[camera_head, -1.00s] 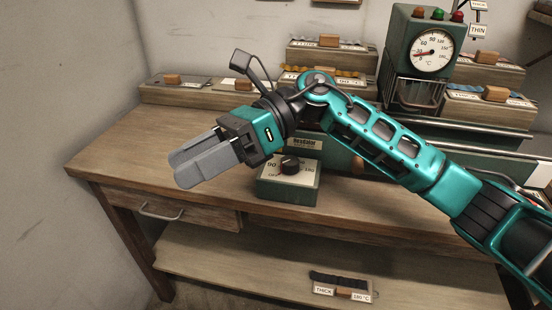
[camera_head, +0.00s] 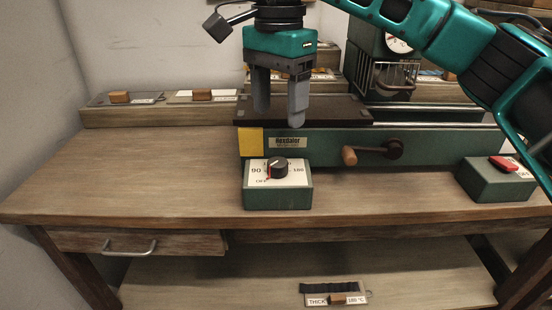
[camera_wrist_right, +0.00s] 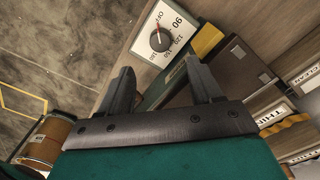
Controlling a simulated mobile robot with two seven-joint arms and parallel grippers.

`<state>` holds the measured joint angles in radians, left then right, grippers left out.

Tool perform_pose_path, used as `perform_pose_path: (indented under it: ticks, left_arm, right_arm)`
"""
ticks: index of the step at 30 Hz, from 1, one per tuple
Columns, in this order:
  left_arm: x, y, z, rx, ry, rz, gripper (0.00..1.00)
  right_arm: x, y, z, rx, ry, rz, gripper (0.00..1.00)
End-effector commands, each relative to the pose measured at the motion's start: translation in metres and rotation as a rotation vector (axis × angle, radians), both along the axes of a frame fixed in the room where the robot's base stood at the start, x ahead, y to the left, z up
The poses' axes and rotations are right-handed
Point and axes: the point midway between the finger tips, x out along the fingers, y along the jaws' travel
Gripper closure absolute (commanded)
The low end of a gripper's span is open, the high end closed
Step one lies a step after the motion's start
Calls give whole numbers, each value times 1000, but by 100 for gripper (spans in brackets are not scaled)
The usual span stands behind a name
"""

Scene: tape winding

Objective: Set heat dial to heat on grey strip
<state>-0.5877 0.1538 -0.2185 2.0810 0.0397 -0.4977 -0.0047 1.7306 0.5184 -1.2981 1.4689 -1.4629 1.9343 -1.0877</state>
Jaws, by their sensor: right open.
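The heat dial (camera_head: 279,168) is a black knob on a white scale plate atop a small green box (camera_head: 278,198). OFF, 90 and 180 are legible in the head view; the red pointer is at the OFF side. The dial also shows in the wrist view (camera_wrist_right: 160,41), its red pointer toward OFF. My right gripper (camera_head: 281,116) is open and empty, fingers down, above and behind the dial and apart from it; its fingers (camera_wrist_right: 160,75) show in the wrist view. A dark strip card (camera_head: 335,288) marked THICK and 180 °C lies on the lower shelf. I cannot tell which strip is grey.
The green winding machine (camera_head: 325,146) stands behind the dial box, with a wooden-handled crank (camera_head: 365,154). A green box with a red switch (camera_head: 503,164) is at right. Strip racks (camera_head: 150,111) line the back. The left of the bench (camera_head: 130,170) is clear.

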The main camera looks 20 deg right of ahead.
Motion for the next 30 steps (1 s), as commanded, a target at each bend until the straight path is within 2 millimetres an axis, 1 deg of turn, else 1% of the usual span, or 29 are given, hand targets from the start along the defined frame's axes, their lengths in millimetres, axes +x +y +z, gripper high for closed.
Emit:
perform_pose_path:
  ticks: [1,3,9,12,15,18,26,27,30]
  left_arm:
    - [-1,-2,-6,-5,5,0,0]
    - [0,-4,-8,-11,7,1,0]
    - [0,-8,-11,-22,9,-2,0]
    - [1,-9,-13,-22,10,-6,0]
    - [2,-10,-11,-24,3,-8,0]
    - [4,-11,-8,-26,-2,-10,0]
    - [4,-11,-8,-25,-1,-10,0]
    - [4,-11,-8,-24,-1,-11,0]
    - [4,-11,-9,-24,0,-11,0]
  right_arm:
    - [0,-1,-16,-2,3,0,35]
    - [0,-1,-32,-1,3,0,35]
    - [0,0,-70,1,3,0,35]
    - [0,0,-83,1,2,-1,35]
    - [0,0,-92,2,1,-1,35]
    - [0,0,-96,1,2,-1,35]
    - [0,0,-97,2,1,-1,35]
    - [0,0,-97,2,1,-1,36]
    - [0,0,-97,2,1,-1,46]
